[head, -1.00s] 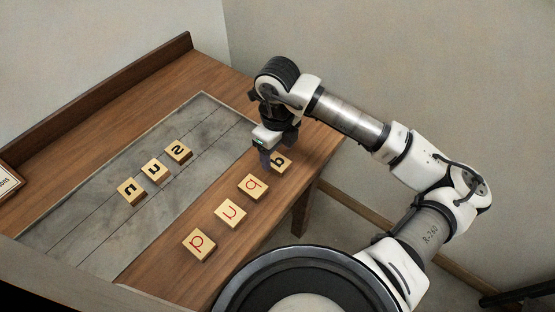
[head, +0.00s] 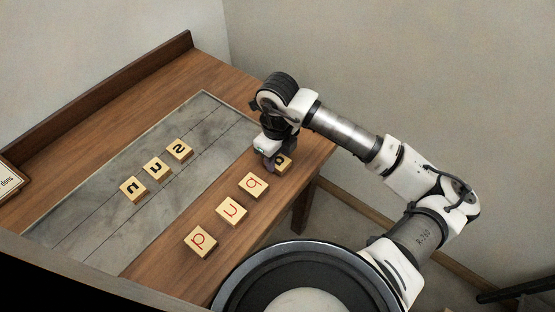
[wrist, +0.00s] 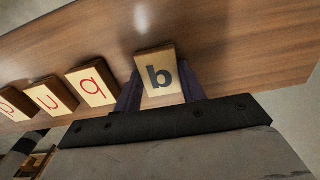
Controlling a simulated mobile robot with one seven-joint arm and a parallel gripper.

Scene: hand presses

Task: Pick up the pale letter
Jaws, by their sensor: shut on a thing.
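A pale wooden tile with a dark letter b (wrist: 161,74) is between my two dark fingers in the wrist view. In the head view this tile (head: 285,162) is at the table's right end, partly hidden by my gripper (head: 273,160). My gripper (wrist: 160,88) is shut on its two sides. I cannot tell whether the tile is lifted off the wood. The letter itself looks dark, not pale.
Three tiles with red letters (head: 252,186) (head: 231,211) (head: 201,240) lie in a row along the front edge. Three dark-lettered tiles (head: 156,168) sit on the grey lined panel (head: 90,225). A sign (head: 10,181) stands far left.

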